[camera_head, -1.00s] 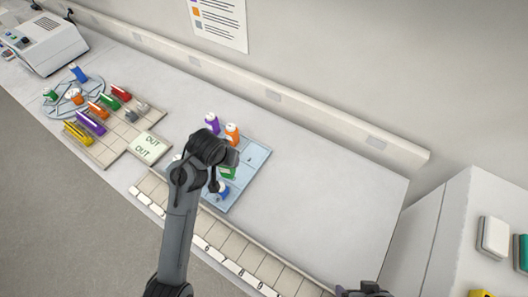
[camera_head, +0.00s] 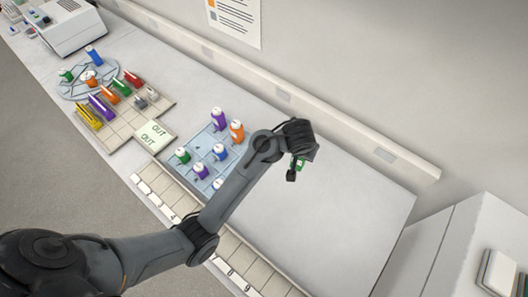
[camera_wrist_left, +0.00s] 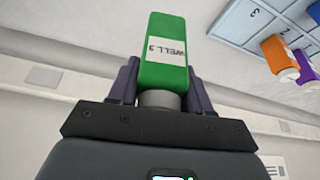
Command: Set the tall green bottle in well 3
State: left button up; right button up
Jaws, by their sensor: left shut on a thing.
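My left gripper (camera_head: 301,150) is shut on the tall green bottle (camera_head: 299,164), right of the blue tray and above the bare bench. The blue tray (camera_head: 203,146) holds purple, orange, blue and green bottles. A corner of the tray (camera_wrist_left: 236,22) shows in the left wrist view, with small numbers printed on it; an orange and a purple bottle stand near there. Well 3 is not clearly readable in the head view.
A numbered beige rack (camera_head: 262,268) runs along the bench's front edge. An "OUT" pad (camera_head: 155,135), a beige board with coloured items (camera_head: 118,128) and a round blue holder (camera_head: 72,92) lie left. The bench right of the tray is clear (camera_head: 350,210).

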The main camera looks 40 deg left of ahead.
pick_arm(q)
jog(key=w+d+f, duration=0.2)
jog(key=d, duration=0.2)
jog(key=shift+m+h, duration=0.3)
jog(key=shift+m, duration=0.6)
jog(key=a, duration=0.1)
jog(key=s+a+f+p, duration=0.1)
jog(key=a, duration=0.1)
jog(key=a+f, duration=0.1)
jog(key=shift+s+a+p, duration=0.2)
jog(key=shift+p, duration=0.15)
jog(key=w+a+r, duration=0.1)
jog(key=a+r, duration=0.1)
jog(key=a, duration=0.5)
jog(key=shift+s+a+f+b, duration=0.1)
jog(key=shift+a+f+b, duration=0.6)
jog(key=shift+a+f, duration=1)
jog(key=shift+a+f+b, duration=0.7)
jog(key=shift+a+f, duration=0.75)
jog(key=shift+a, duration=0.5)
jog(key=shift+s+a+f+b, duration=0.1)
jog(key=shift+a+f+b, duration=0.6)
jog(key=shift+a+f, duration=1)
jog(key=shift+w+a+f, duration=0.1)
jog(key=shift+a+f, duration=0.05)
jog(key=shift+f, duration=0.2)
jog(key=shift+f, duration=0.1)
